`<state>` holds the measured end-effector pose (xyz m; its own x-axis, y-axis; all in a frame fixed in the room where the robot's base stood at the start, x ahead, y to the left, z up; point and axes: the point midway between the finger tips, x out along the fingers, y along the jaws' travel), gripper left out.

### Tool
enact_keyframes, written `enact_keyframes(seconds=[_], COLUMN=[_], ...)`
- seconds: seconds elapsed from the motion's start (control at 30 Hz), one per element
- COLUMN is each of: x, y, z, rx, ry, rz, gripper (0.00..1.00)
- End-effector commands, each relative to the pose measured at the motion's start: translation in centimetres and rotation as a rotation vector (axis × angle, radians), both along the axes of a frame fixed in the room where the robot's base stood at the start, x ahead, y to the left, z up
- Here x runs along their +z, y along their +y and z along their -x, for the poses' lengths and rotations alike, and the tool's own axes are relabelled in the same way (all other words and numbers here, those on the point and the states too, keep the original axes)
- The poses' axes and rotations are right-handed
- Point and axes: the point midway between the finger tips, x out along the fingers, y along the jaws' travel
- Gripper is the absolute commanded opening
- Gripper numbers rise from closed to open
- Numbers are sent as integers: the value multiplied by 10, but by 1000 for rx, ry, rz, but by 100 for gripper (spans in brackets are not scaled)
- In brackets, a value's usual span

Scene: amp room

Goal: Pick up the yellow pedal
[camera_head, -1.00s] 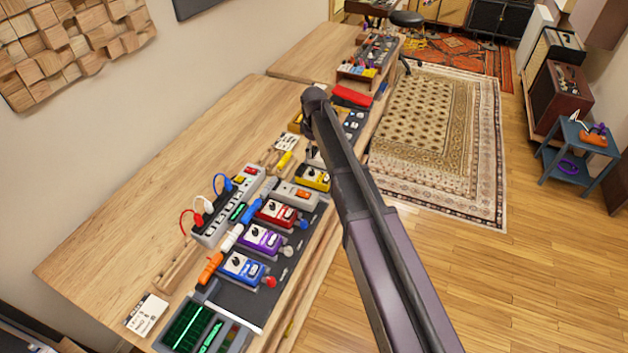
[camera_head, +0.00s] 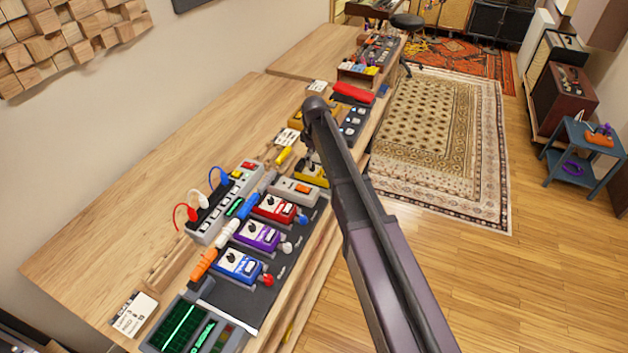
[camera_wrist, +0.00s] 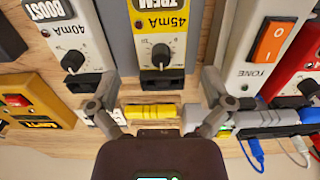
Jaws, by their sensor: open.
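The yellow pedal (camera_wrist: 160,35) is in the middle of the wrist view, marked TREM and 45mA, with a black knob and a dark footswitch at its near end. In the head view the yellow pedal (camera_head: 311,174) sits on the dark pedal board, partly hidden by my arm. My gripper (camera_wrist: 160,103) is open and empty. Its fingertips are spread to the left and right of the pedal's near end. I cannot tell whether they touch anything. A yellow plug (camera_wrist: 150,111) lies just below the pedal, between the fingers.
A white BOOST pedal (camera_wrist: 65,40) stands close on the left. A pale pedal with an orange switch (camera_wrist: 262,45) stands close on the right. Red (camera_head: 275,209), purple (camera_head: 257,236) and blue (camera_head: 239,265) pedals line the board. A power strip (camera_head: 215,220) with cables runs beside them.

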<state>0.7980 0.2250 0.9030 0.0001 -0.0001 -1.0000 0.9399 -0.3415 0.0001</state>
Motion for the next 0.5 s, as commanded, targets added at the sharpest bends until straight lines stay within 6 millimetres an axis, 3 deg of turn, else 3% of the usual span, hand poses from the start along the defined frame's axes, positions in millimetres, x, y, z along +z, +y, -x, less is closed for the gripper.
enact_keyframes(seconds=[0.2, 0.5], x=[-17, -20], y=[0, 0], z=[0, 0], rx=[0, 0], ry=[0, 0], rz=[0, 0], gripper=[100, 100])
